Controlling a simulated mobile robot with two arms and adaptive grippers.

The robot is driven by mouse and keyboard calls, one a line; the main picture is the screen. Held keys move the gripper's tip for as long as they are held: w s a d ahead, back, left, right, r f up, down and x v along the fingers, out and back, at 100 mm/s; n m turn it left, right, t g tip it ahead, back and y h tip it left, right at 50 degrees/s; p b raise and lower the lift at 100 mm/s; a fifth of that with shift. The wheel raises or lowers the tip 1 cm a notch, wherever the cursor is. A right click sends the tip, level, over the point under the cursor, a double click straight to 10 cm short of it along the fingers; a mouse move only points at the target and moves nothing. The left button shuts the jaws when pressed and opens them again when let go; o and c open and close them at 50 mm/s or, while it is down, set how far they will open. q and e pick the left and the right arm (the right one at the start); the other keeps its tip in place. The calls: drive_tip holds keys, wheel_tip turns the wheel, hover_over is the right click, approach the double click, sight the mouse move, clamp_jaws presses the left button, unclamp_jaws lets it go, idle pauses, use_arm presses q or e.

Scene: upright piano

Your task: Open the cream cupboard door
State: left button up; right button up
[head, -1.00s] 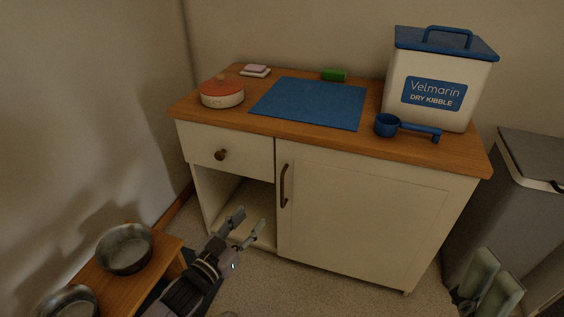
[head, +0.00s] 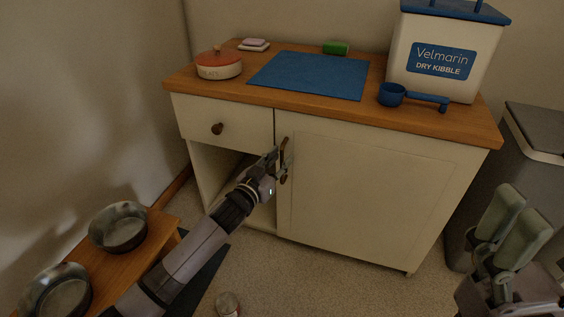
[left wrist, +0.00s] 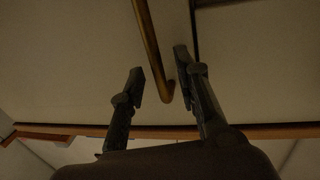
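The cream cupboard door (head: 365,205) is the right part of the cabinet front and is shut. Its upright bronze handle (head: 286,158) is near the door's left edge. My left gripper (head: 279,161) is at the handle. In the left wrist view, the handle's lower part (left wrist: 153,55) shows between the two open fingertips (left wrist: 160,68), with a gap visible on the left; I cannot tell whether the right finger touches it. My right gripper (head: 520,218) is open and empty at the lower right, away from the cabinet.
A drawer (head: 222,122) with a round knob is above an open compartment on the left. The wooden top holds a kibble bin (head: 445,60), a blue scoop (head: 395,95), a blue mat and a red-lidded pot. A low bench (head: 155,240) with metal bowls stands front left. A can (head: 228,305) is on the floor.

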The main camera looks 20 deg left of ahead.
use_arm(q)
drive_tip(key=shift+x, duration=0.8)
drive_tip(key=shift+c, duration=0.2)
drive_tip(key=shift+s, duration=0.1)
clamp_jaws()
